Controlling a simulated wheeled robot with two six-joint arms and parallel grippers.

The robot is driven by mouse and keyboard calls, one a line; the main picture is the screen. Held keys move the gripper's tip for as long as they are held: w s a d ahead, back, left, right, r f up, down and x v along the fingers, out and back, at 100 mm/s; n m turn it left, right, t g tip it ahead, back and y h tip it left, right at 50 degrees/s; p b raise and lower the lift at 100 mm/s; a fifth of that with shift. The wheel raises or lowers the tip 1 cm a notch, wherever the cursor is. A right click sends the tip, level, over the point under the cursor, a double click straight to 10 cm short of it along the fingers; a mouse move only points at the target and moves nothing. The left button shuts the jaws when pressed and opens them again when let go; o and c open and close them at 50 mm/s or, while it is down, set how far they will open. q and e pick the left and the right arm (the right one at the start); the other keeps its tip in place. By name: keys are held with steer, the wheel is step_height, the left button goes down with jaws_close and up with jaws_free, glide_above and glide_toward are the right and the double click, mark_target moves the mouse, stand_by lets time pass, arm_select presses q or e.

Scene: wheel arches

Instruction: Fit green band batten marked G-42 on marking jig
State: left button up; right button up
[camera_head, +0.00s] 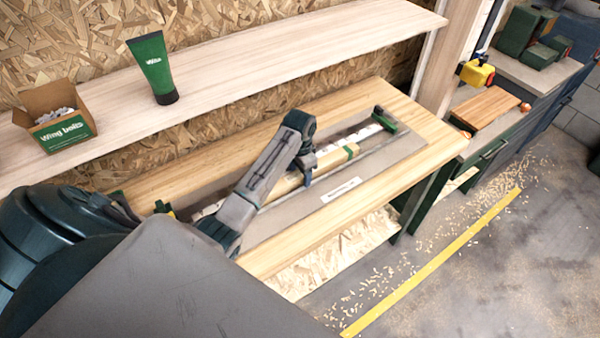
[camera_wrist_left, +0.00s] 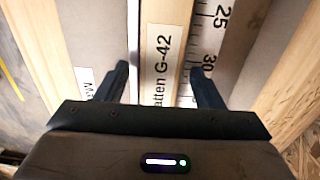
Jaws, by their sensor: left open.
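The pale wooden batten (camera_head: 322,163) with a green band lies lengthwise on the marking jig (camera_head: 400,150), a grey board with a white scale and a label. In the left wrist view the batten (camera_wrist_left: 161,50) reads "Batten G-42" and lies beside the scale (camera_wrist_left: 203,40). My left gripper (camera_head: 305,180) is over the batten, partly hidden by its own arm. In the left wrist view my left gripper (camera_wrist_left: 160,78) is open, with one finger on each side of the batten. Whether the batten is fully seated cannot be told. My right gripper is out of view.
The jig lies on a wooden bench (camera_head: 285,255). A green end piece (camera_head: 384,119) is at its far right. A shelf (camera_head: 240,62) behind holds a green tube (camera_head: 152,68) and a box of wing bolts (camera_head: 57,117). A side bench (camera_head: 487,107) stands right.

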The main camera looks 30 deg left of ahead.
arm_select(q)
step_height(320, 180, up, 5)
steer(key=shift+w+f+b, duration=0.1)
steer(key=shift+f+b, duration=0.05)
steer(key=shift+b, duration=0.8)
step_height(320, 180, up, 6)
steer(key=p, duration=0.3)
steer(key=shift+f, duration=0.15)
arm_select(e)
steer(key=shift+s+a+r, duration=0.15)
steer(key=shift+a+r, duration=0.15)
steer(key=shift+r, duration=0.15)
arm_select(q)
steer(key=shift+f, duration=0.1)
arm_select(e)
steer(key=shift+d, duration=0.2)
